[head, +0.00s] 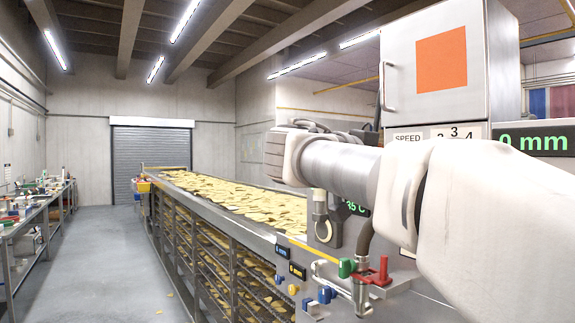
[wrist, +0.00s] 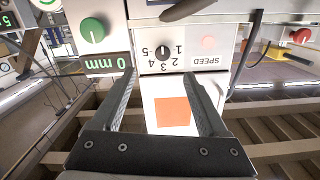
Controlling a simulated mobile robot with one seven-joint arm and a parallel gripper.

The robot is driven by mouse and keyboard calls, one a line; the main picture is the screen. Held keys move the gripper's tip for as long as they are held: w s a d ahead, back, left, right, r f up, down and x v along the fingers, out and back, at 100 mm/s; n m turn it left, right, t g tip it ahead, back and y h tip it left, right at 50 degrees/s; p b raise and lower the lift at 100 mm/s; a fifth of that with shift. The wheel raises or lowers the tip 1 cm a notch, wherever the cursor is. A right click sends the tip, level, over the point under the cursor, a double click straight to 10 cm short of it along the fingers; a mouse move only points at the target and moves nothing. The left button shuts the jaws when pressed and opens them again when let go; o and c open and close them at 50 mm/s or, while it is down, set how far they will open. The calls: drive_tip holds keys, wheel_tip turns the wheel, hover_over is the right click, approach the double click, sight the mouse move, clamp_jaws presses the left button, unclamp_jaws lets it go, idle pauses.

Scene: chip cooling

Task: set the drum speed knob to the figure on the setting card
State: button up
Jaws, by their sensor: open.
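The drum speed knob (wrist: 162,50) is small and black, on a white plate marked SPEED (wrist: 196,61) with figures 1 to 5 around it. The wrist view is upside down. I cannot make out which figure the knob points to. In the head view the SPEED plate (head: 408,138) shows at right and my arm hides the knob. My gripper (wrist: 162,80) is open and empty, its fingers apart below the knob in the wrist picture, not touching it. I can identify no setting card with a readable figure; an orange square (head: 441,60) is on the cabinet door above the plate.
A green knob (wrist: 93,30) with a 0 mm display (wrist: 108,64) sits beside the speed plate. A red knob (wrist: 302,35) is at the right.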

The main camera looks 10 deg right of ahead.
drive_tip(key=r+p+x, duration=0.1)
drive_tip(key=p+x, duration=0.5)
drive_tip(key=x, duration=1)
drive_tip(key=shift+w+d+r, duration=0.3)
drive_tip(key=shift+w, duration=0.2)
clamp_jaws()
